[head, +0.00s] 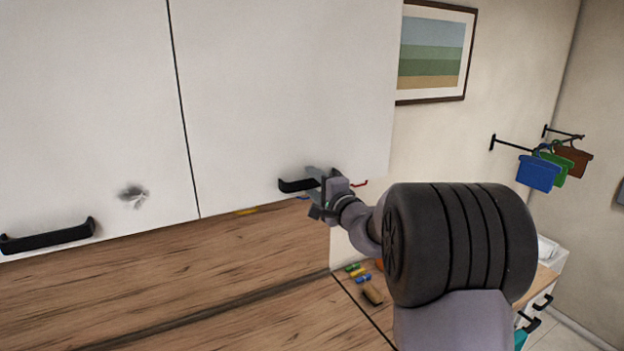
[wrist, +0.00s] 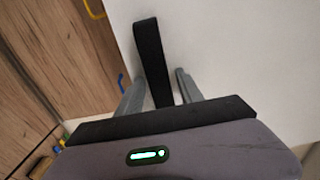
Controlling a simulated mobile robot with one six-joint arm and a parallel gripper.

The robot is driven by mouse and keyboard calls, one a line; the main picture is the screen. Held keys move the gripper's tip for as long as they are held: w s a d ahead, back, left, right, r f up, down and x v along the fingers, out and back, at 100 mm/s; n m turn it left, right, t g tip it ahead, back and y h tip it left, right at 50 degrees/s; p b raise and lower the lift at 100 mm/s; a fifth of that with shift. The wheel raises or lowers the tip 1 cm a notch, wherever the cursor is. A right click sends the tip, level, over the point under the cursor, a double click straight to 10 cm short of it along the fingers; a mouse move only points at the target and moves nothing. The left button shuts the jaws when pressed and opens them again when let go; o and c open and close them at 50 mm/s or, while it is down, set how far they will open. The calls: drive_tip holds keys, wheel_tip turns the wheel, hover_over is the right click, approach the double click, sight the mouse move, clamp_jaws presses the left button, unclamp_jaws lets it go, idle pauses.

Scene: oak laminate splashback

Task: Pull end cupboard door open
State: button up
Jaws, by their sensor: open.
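The end cupboard door (head: 285,90) is the white right-hand door of the wall cupboards, and it looks shut. Its black bar handle (head: 297,185) sits near its lower right corner. My gripper (head: 314,182) is at the right end of this handle. In the wrist view the handle (wrist: 152,60) runs down between the two grey fingers of my open gripper (wrist: 157,88). There is a gap between the handle and the right finger; I cannot tell whether the left finger touches it. The handle's near end is hidden behind the gripper body.
Another white door (head: 90,110) with a black handle (head: 48,236) is at the left. The wood splashback (head: 170,290) lies below. Small coloured items (head: 357,272) are on the counter. A framed picture (head: 436,52) and hanging blue, green and brown bins (head: 538,173) are at the right.

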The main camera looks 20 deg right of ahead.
drive_tip(key=shift+c, duration=0.2)
clamp_jaws()
idle(1.3)
